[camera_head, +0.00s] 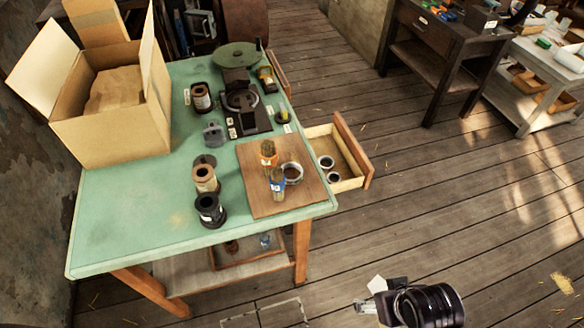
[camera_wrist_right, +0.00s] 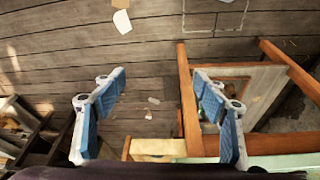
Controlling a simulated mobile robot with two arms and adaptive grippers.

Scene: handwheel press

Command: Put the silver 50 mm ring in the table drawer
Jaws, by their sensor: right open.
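A silver ring (camera_head: 292,172) lies on the brown wooden board (camera_head: 250,190) at the right edge of the green table, beside two bottles with orange and blue bands. The table drawer (camera_head: 366,160) is pulled open on the table's right side, with two dark-and-silver rings (camera_head: 327,162) inside. My right gripper (camera_head: 372,298) is over the floor at the bottom of the head view, apart from the table and drawer. In the right wrist view its blue-padded fingers (camera_wrist_right: 160,105) are spread with nothing between them. My left gripper is not in view.
A cardboard box (camera_head: 110,120) stands on the table's left. Dark spools (camera_head: 209,210) and a black press fixture (camera_head: 243,105) stand between box and board. A lower shelf (camera_head: 220,268) holds a tray. The floor right of the drawer is clear; a dark workbench (camera_head: 440,40) stands behind.

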